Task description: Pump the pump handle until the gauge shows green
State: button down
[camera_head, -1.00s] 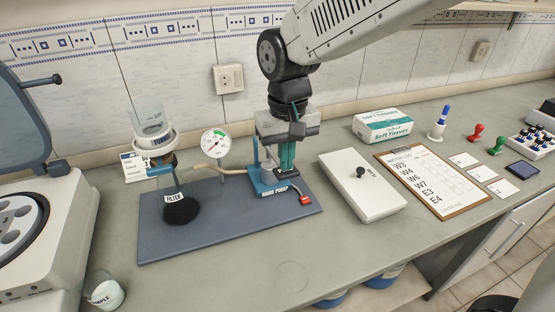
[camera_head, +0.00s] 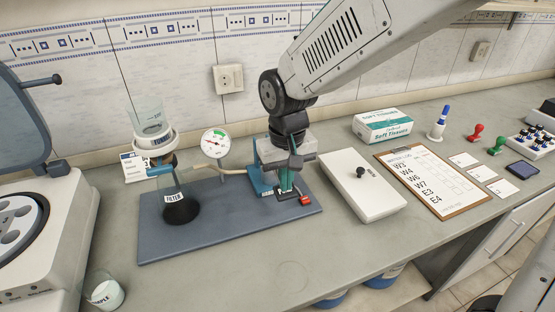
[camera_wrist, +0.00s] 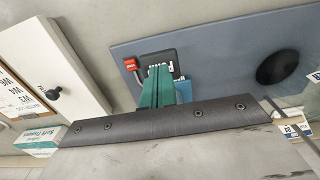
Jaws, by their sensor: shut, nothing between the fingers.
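The hand pump (camera_head: 264,180) is a blue unit standing on the right part of a dark blue-grey board. Its red-ended handle (camera_head: 305,200) sticks out low on the right and shows in the wrist view (camera_wrist: 130,64). My gripper (camera_head: 287,188) is shut and empty, with teal fingers pointing down close beside the pump, left of the red end. Whether the fingers touch the handle's lever cannot be told. The round white gauge (camera_head: 215,143) stands left of the pump, with a green band at its upper right. Its needle is too small to read surely.
A flask with dark contents (camera_head: 180,207) and a funnel stand left on the board (camera_head: 230,230). A white box with a black knob (camera_head: 362,190), a clipboard (camera_head: 436,180) and a tissue box (camera_head: 383,127) lie right.

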jog(key=shift+r, duration=0.1)
notch_tip(320, 180, up, 8)
jog(key=shift+f, duration=0.2)
dwell(0.4)
dwell(1.1)
jog(key=shift+r, duration=0.15)
dwell(2.2)
dwell(0.6)
dwell(2.5)
dwell(0.4)
